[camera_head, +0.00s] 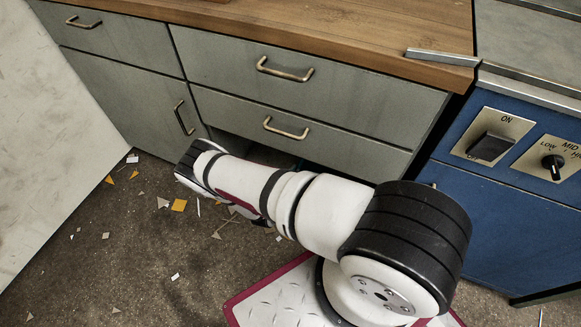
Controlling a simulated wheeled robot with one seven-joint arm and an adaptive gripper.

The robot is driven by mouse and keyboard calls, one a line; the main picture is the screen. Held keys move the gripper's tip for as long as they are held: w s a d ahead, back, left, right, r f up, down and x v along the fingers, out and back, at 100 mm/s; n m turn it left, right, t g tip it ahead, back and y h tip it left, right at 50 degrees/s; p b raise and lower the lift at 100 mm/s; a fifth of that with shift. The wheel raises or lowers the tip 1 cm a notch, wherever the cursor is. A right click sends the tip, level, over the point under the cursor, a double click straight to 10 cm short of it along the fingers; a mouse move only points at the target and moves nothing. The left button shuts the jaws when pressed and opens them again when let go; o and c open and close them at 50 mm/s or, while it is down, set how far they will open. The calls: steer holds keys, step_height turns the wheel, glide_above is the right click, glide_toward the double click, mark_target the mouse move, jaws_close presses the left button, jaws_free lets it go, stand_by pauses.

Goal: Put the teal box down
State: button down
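The teal box is not visible in the head view. My white and black arm reaches left across the lower middle of the picture, in front of the grey cabinet. My gripper cannot be made out; it is hidden behind or below the arm links. Whether it holds anything does not show.
A grey cabinet (135,95) with drawers and metal handles stands ahead under a wooden worktop (360,45). A blue machine (500,215) with a switch and a knob is at right. A pale panel (50,130) is at left. Paper scraps (179,205) litter the dark floor (120,240).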

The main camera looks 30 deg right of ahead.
mark_target(304, 165)
steer(key=shift+w+d+f+b, duration=0.35)
steer(key=shift+w+f+b, duration=0.4)
steer(key=shift+w, duration=0.4)
steer(key=shift+w+d+f+b, duration=0.3)
steer(key=shift+w+f+b, duration=0.35)
steer(key=shift+w, duration=0.5)
steer(key=shift+w+d+f+b, duration=0.35)
steer(key=shift+w+f+b, duration=0.4)
steer(key=shift+w, duration=0.4)
steer(key=c, duration=1.8)
jaws_free()
